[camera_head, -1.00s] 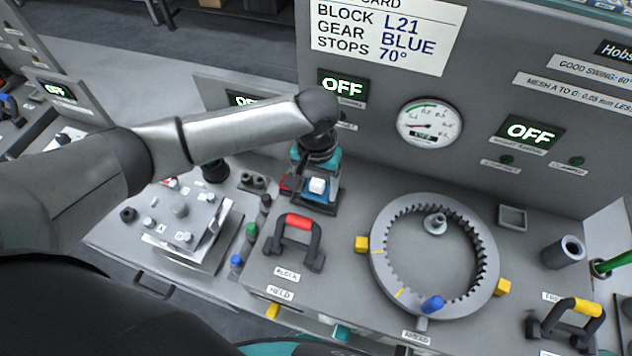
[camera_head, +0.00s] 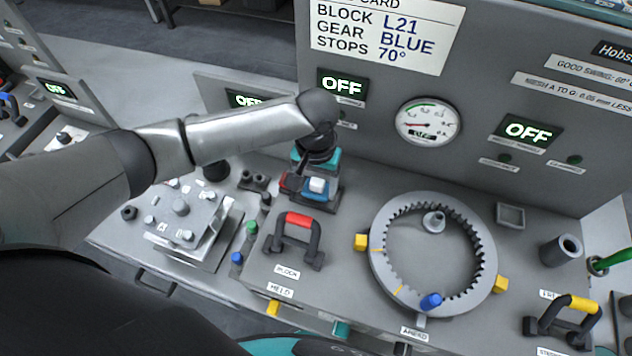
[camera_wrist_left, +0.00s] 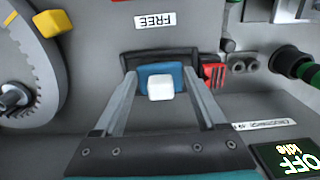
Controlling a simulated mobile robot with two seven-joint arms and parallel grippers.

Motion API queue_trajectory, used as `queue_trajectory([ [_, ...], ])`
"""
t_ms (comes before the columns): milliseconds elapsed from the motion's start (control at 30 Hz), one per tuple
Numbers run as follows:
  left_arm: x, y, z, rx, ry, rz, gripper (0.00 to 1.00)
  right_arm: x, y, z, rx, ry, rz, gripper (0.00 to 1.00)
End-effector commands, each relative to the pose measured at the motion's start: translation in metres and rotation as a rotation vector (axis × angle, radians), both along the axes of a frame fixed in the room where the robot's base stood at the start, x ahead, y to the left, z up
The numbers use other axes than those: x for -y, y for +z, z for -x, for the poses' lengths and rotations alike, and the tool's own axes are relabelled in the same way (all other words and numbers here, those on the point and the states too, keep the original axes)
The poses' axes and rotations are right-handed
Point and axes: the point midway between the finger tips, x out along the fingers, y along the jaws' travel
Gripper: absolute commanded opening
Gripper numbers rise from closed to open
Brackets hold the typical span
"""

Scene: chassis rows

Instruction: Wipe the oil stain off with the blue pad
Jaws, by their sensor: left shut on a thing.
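The blue pad (camera_head: 317,197) has a white block on top and sits at a dark holder on the bench, below the back panel. It also shows between my fingers in the left wrist view (camera_wrist_left: 172,71). My left gripper (camera_head: 310,180) reaches down to it, with one finger on each side, shut on the pad. In the left wrist view the gripper (camera_wrist_left: 160,77) points at the holder (camera_wrist_left: 150,55). The pad's underside is hidden. I cannot make out an oil stain in either view. My right gripper is not in view.
A red piece (camera_head: 288,183) stands close beside the pad. A red-topped handle (camera_head: 298,222) is in front, and a large toothed ring (camera_head: 380,270) lies to the right. A clamp fixture (camera_head: 180,208) and small pegs stand left. The panel (camera_head: 470,70) rises close behind.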

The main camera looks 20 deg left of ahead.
Motion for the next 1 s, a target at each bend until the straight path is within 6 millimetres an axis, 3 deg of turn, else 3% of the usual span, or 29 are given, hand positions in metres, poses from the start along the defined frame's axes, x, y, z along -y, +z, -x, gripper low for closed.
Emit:
queue_trajectory([
  [667,0.0,-0.011,0.0,0.0,0.001,0.0,0.18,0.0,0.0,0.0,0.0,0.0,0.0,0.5],
  [1000,-0.012,-0.01,0.0,0.0,0.0,0.0,0.18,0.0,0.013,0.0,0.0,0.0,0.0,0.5],
])
